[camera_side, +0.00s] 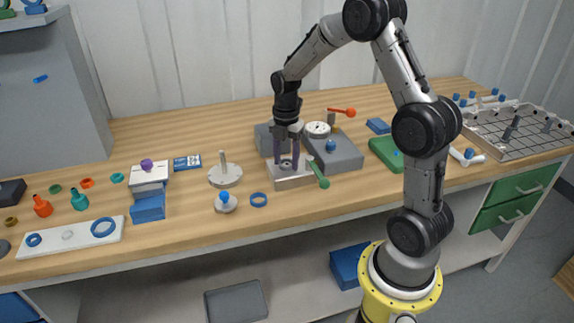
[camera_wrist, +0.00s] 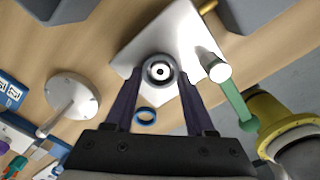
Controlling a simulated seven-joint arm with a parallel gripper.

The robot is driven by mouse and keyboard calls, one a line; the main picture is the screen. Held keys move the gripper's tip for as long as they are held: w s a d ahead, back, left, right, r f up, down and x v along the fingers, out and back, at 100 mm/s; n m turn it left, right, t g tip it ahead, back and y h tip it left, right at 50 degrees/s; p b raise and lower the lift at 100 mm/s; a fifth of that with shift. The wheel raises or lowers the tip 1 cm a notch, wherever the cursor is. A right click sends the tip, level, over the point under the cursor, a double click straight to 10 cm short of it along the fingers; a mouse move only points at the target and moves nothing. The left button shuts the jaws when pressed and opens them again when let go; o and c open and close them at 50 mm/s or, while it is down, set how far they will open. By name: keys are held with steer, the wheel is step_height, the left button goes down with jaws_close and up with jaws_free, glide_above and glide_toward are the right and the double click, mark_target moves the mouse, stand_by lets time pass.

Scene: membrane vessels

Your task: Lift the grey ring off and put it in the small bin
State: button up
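The grey ring (camera_wrist: 160,83) lies around a round fitting with a pale centre on a light square block (camera_wrist: 128,55). The block also shows in the side view (camera_side: 291,181), with a green-handled lever at its right. My gripper (camera_side: 287,160) points down over the block. In the wrist view my gripper (camera_wrist: 160,78) has its two dark purple fingers apart, one on each side of the ring, with small gaps showing. Whether the fingertips are level with the ring is unclear. No container is clearly the small bin; a dark box (camera_side: 11,192) stands at the far left.
A grey block with a dial (camera_side: 341,158) stands close to the right. A disc with a post (camera_side: 225,177) and a blue ring (camera_side: 259,200) lie to the left. A wire rack (camera_side: 515,130) is at far right. A blue bin (camera_side: 347,265) and grey tray (camera_side: 237,302) sit below the bench.

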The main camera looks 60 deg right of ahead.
steer(key=c, duration=0.6)
steer(key=shift+r, duration=0.1)
steer(key=shift+r, duration=0.55)
steer(key=s+a+r, duration=0.3)
steer(key=s+r, duration=0.3)
steer(key=r, duration=0.1)
steer(key=s+a+r, duration=0.3)
steer(key=s+r, duration=0.3)
steer(key=r, duration=0.1)
steer(key=shift+s+r, duration=0.35)
steer(key=shift+r, duration=0.05)
